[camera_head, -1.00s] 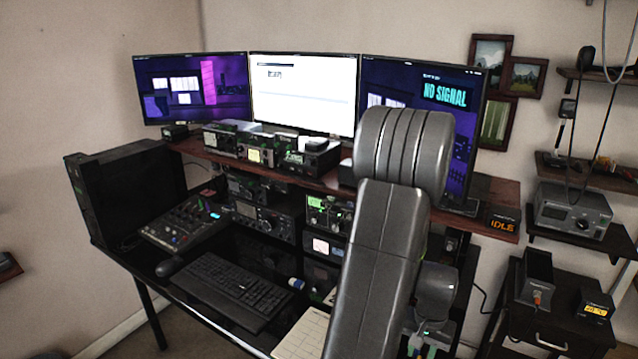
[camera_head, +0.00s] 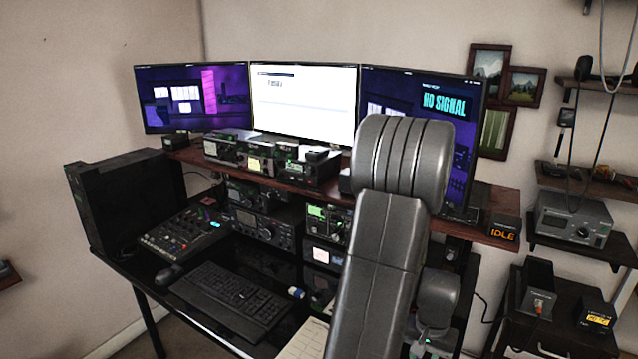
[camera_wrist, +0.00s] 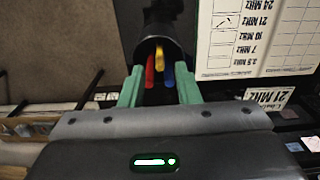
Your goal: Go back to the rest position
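My arm (camera_head: 385,250) rises in front of the desk's right part in the head view and hides some of the radio gear. Its lower end runs down to the bottom edge, where the fingers are hard to make out. In the wrist view my gripper (camera_wrist: 159,82) has two teal fingers standing apart, with nothing held between them. Beyond them is a dark cup (camera_wrist: 155,25) with red, yellow and blue sticks. A lit radio (camera_head: 328,222) stands on the desk left of my arm.
A keyboard (camera_head: 232,297), a mixer (camera_head: 182,235) and more radios (camera_head: 262,228) fill the desk. Monitors (camera_head: 303,105) stand behind. A white frequency sheet (camera_wrist: 262,35) is close to the gripper. Side shelves (camera_head: 590,190) are on the right.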

